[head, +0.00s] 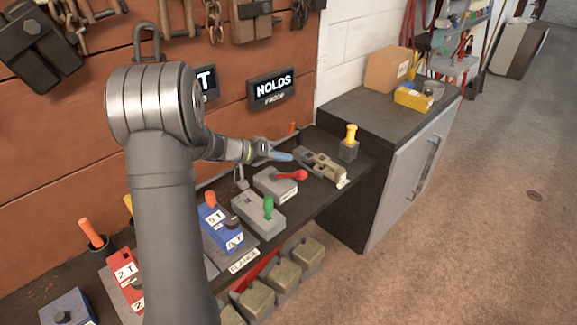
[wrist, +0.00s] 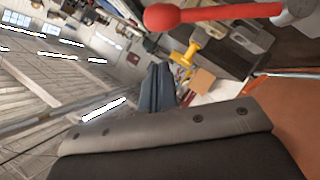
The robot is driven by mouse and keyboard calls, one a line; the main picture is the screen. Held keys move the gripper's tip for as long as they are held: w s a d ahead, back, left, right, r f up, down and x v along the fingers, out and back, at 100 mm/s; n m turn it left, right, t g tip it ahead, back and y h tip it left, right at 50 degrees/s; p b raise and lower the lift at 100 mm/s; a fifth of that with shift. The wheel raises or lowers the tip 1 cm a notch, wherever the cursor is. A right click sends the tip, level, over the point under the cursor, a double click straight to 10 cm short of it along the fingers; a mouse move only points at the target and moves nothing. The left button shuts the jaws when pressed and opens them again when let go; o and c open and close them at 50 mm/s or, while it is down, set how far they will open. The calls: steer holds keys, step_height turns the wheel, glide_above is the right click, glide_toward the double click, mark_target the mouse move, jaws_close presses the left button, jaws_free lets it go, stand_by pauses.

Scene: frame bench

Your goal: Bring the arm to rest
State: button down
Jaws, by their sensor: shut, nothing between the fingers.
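My gripper (head: 284,156) is shut and empty, with its bluish fingers pointing right above the bench (head: 330,205). In the wrist view the closed fingers (wrist: 157,88) stand upright in the middle. A grey block with a red-knobbed lever (head: 284,180) lies just below and in front of the gripper in the head view. The red knob (wrist: 165,17) looms large at the top of the wrist view, apart from the fingers as far as I can see. A grey and tan clamp device (head: 322,167) lies to the right of the fingertips.
A yellow-handled block (head: 350,145) stands at the bench's right end. Green-levered (head: 262,212) and blue orange-knobbed (head: 220,222) blocks sit nearer. A dark-topped cabinet (head: 400,170) carries a cardboard box (head: 388,69) and a yellow bin (head: 412,99). Padlocks hang on the wooden wall.

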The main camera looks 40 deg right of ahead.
steer(key=r+v, duration=0.1)
steer(key=v, duration=0.9)
steer(key=shift+s, duration=0.2)
steer(key=w+f+x, duration=0.1)
steer(key=f+x, duration=0.1)
steer(key=x, duration=0.9)
steer(key=shift+s+g, duration=0.15)
steer(key=shift+g, duration=0.15)
steer(key=shift+f, duration=0.1)
